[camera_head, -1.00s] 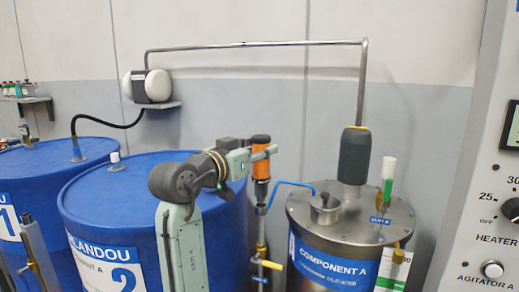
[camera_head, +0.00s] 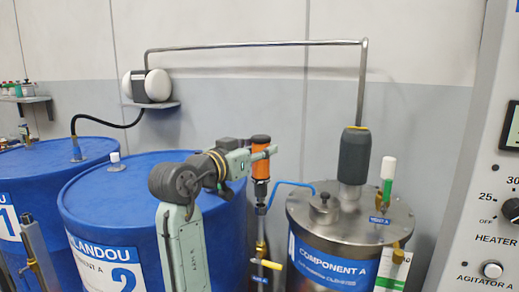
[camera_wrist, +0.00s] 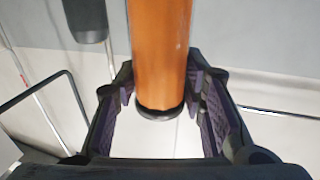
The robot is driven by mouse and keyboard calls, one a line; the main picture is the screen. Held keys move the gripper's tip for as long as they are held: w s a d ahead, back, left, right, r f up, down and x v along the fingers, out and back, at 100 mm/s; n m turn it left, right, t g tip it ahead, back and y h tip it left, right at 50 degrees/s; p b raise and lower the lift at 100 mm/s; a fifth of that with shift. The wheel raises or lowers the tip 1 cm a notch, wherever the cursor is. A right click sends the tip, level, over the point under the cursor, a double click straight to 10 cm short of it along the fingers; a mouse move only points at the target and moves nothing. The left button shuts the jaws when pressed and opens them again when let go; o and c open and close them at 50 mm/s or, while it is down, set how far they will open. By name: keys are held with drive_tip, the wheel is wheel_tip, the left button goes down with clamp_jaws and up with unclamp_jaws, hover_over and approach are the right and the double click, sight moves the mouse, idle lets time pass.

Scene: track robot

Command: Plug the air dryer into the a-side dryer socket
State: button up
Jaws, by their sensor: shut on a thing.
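The air dryer is an orange cylinder (camera_head: 261,168) with a dark cap, upright in the middle of the head view. My gripper (camera_head: 262,156) is shut on it around its upper part. In the wrist view the orange body (camera_wrist: 160,50) with a black end ring stands between my fingers (camera_wrist: 163,98). Straight below the dryer in the head view is a dark fitting (camera_head: 261,209) on an upright pipe, where the blue hose joins; it looks like the dryer socket. The dryer's lower end lines up with it, but I cannot tell whether it is seated.
The steel Component A tank (camera_head: 300,213) stands close on the right, with a blue hose (camera_head: 290,184), a dark grey cylinder (camera_head: 354,155) and a green-and-white vent piece (camera_head: 388,180). Blue drums (camera_head: 110,185) stand on the left. A control panel (camera_head: 480,200) edges the right.

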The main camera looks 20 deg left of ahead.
drive_tip(key=shift+f+b, duration=1.05)
drive_tip(key=shift+f, duration=0.4)
drive_tip(key=o, duration=1.3)
drive_tip(key=shift+o, duration=0.2)
drive_tip(key=v, duration=1.2)
